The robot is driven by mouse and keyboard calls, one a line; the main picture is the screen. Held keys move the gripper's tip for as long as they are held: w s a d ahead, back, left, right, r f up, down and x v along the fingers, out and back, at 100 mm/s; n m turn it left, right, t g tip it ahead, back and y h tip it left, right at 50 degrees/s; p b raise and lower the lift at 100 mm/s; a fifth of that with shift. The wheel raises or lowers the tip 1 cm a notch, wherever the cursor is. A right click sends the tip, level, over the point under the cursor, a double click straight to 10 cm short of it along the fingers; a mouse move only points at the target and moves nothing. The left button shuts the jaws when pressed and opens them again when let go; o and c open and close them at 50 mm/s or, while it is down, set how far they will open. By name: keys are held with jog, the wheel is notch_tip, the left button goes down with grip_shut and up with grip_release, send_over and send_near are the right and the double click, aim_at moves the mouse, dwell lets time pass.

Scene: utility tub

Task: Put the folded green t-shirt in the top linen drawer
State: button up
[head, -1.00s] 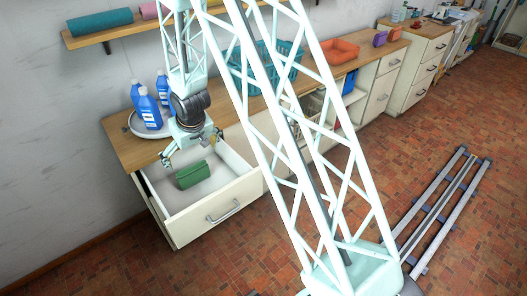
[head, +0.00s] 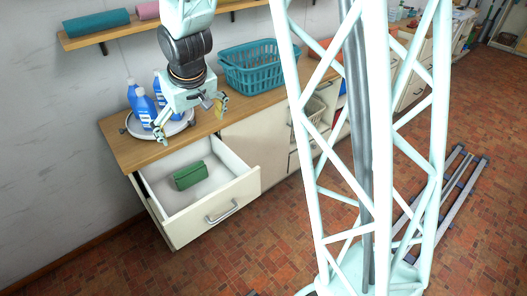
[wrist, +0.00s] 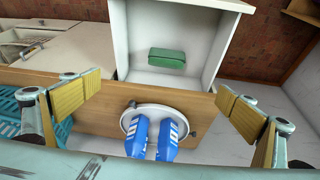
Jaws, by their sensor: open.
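The folded green t-shirt (head: 189,175) lies on the floor of the open top drawer (head: 239,189). In the wrist view the green t-shirt (wrist: 167,58) also lies inside the drawer (wrist: 226,5), apart from its walls. My gripper (head: 192,120) is above the counter behind the drawer, over the round tray's side. Its fingers are spread wide and hold nothing. In the wrist view the two padded fingers (wrist: 160,104) stand far apart, with the tray and bottles between them.
Blue bottles (head: 146,110) stand on a round tray (head: 178,127) on the wooden counter, close to my gripper. A teal basket (head: 262,70) stands to the right. A wall shelf (head: 150,30) with rolled cloths is above.

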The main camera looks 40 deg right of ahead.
jog(key=s+r, duration=1.6)
jog(key=s, duration=0.2)
jog(key=s+a+r, duration=0.1)
jog(key=s+r, duration=0.1)
jog(key=s, duration=0.9)
jog(key=s+r, duration=0.3)
jog(key=s, duration=0.8)
jog(key=shift+s+a, duration=0.25)
jog(key=shift+a, duration=0.15)
jog(key=shift+f+b, duration=2.25)
jog(key=shift+b, duration=0.05)
jog(key=shift+f, duration=0.1)
jog(key=shift+f+b, duration=0.95)
jog(key=shift+b, duration=0.05)
